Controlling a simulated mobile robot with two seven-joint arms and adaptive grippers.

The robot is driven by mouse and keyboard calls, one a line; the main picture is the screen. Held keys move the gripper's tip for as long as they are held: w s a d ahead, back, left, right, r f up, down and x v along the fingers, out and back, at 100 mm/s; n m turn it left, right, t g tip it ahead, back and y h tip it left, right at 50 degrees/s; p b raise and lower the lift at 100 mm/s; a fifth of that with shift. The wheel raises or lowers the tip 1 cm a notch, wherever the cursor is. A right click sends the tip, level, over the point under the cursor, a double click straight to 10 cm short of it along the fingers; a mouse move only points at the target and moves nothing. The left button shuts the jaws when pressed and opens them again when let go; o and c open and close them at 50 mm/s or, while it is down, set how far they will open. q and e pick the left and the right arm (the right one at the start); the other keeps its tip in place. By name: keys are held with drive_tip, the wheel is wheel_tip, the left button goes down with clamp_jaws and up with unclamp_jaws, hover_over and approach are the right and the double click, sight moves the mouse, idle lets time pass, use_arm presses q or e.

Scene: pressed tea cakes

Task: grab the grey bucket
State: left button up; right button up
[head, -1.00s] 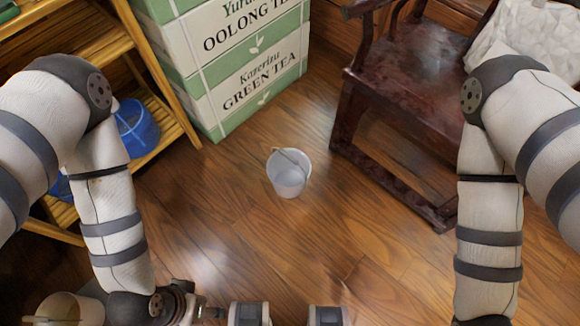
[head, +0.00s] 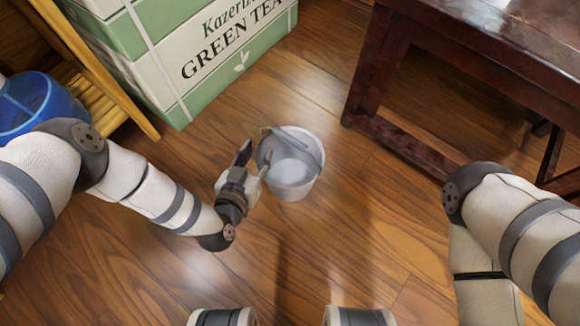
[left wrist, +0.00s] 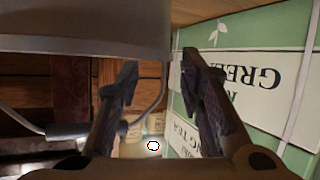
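The grey bucket (head: 292,172) stands upright on the wooden floor in the head view, its handle tilted over the rim. My left gripper (head: 252,158) is just left of the bucket at its rim, with its two fingers apart. In the left wrist view, the bucket (left wrist: 85,40) fills the upper left and its wire handle with a grip (left wrist: 70,131) curves near the fingers. The fingers of the left gripper (left wrist: 165,78) are spread; I cannot tell whether the wire lies between them or beyond. My right gripper is out of view.
A green and white tea box stack (head: 190,55) stands behind to the left. A wooden shelf (head: 120,100) with a blue bucket (head: 38,105) is at far left. The floor around the bucket is clear.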

sight(266, 140)
use_arm(q)
drive_tip(key=b+x, duration=0.1)
drive_tip(key=x, duration=0.1)
drive_tip(key=b+x, duration=0.1)
drive_tip(key=x, duration=0.1)
drive_tip(key=shift+w+d+f+b, duration=0.1)
drive_tip(key=shift+w+f+b, duration=0.05)
drive_tip(key=shift+f+b, duration=0.35)
drive_tip(key=shift+w, duration=0.15)
clamp_jaws()
drive_tip(key=shift+r, duration=0.1)
